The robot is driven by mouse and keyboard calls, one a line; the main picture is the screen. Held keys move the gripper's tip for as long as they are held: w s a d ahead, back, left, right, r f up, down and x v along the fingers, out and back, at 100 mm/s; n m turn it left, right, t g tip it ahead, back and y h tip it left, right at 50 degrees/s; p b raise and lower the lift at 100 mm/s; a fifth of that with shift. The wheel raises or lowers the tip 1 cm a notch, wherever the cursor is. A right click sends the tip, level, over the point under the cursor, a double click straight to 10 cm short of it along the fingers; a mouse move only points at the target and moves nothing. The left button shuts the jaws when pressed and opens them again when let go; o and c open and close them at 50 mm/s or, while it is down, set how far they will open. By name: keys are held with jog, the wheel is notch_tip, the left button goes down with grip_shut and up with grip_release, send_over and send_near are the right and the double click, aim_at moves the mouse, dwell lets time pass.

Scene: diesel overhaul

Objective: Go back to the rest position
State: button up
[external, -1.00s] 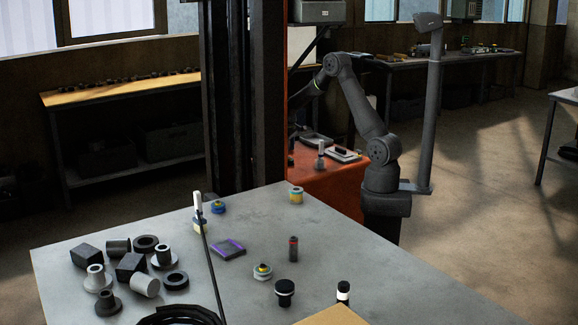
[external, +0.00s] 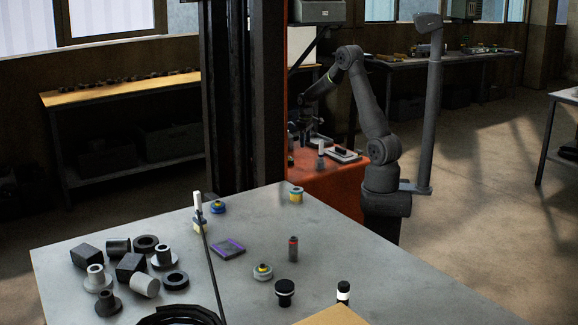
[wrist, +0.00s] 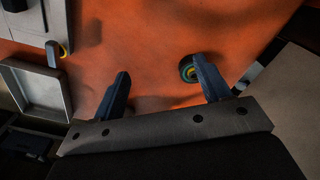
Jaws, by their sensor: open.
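My gripper (external: 305,130) points down over the red-orange bench (external: 335,187) in the external view, partly against the dark post. In the wrist view my gripper (wrist: 160,78) has its two dark fingers wide apart, with only bare orange surface between them. A round green and yellow part (wrist: 186,68) sits right beside the right finger and is partly hidden by it. I cannot tell whether they touch.
A grey tray (wrist: 38,88) lies on the bench at the left of the wrist view. A dark post (external: 243,100) stands left of my arm. The grey table (external: 340,240) in front holds several loose parts, including a purple-edged tray (external: 228,250).

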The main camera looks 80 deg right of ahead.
jog(key=a+r+m, duration=0.1)
jog(key=a+r, duration=0.3)
jog(key=r, duration=0.5)
jog(key=a+r+m, duration=0.1)
jog(key=a+r, duration=0.3)
jog(key=r, duration=0.5)
jog(key=s+a+f+n, duration=0.1)
jog(key=a+n, duration=0.5)
jog(key=a, duration=0.7)
jog(key=s+a+f+n, duration=0.2)
jog(key=a+n, duration=0.3)
jog(key=a, duration=0.8)
jog(key=shift+a+f+n, duration=0.15)
jog(key=shift+n, duration=0.25)
jog(key=shift+o, duration=0.4)
